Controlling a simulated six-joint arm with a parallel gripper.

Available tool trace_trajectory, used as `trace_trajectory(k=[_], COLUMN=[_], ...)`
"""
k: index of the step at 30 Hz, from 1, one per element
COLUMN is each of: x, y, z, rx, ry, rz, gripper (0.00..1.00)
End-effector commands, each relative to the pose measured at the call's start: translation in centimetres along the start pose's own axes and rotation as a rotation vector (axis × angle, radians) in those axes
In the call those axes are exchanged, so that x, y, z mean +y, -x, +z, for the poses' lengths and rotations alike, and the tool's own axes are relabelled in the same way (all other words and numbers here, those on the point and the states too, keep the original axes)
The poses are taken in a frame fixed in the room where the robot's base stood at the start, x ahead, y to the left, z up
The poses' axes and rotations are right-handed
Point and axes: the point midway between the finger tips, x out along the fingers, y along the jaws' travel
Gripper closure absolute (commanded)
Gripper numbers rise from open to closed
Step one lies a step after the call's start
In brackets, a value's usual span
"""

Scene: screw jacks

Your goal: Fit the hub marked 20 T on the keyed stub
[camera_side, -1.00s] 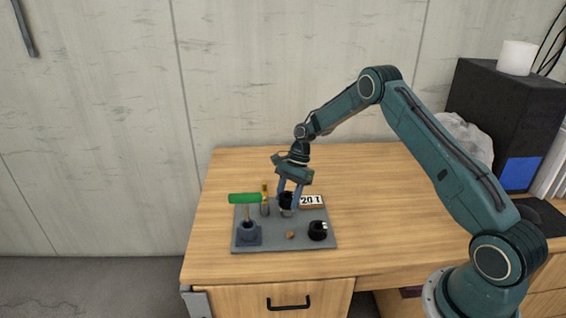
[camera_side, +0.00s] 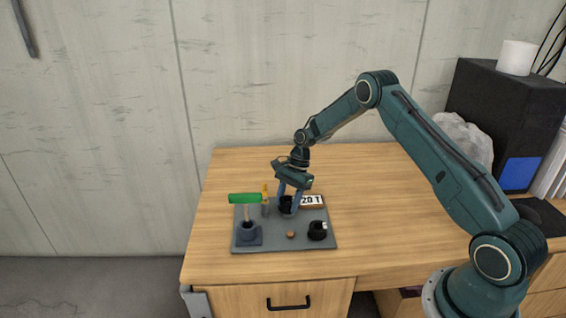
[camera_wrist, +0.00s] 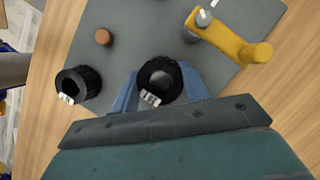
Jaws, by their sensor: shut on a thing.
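My gripper (camera_side: 290,203) is shut on a black toothed hub (camera_wrist: 172,66), one finger on each side. In the side view the hub (camera_side: 286,205) is low over the grey plate, at the spot where a grey stub showed. In the wrist view something grey shows inside its bore, so it seems to be around the stub; how far down it sits and whether the key lines up I cannot tell. A card reading 20 T (camera_side: 311,201) stands just right of it. White marks on the held hub are too small to read.
A second black hub (camera_side: 317,231) lies at the plate's front right. A small brown knob (camera_side: 290,235) is between. A green-handled tool (camera_side: 245,198) stands in a dark block (camera_side: 248,234) at left. A yellow crank (camera_wrist: 228,38) stands close left of my gripper.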

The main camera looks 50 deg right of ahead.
Motion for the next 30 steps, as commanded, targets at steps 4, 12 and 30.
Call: trace_trajectory(k=[4, 12, 30], x=[-0.04, -0.04, 0.00], y=[-0.20, -0.52, -0.35], z=[-0.09, -0.23, -0.26], rx=[0.000, 0.001, 0.000], ry=[0.001, 0.001, -0.001], rz=[-0.001, -0.001, 0.000], gripper=[0.86, 0.86, 0.30])
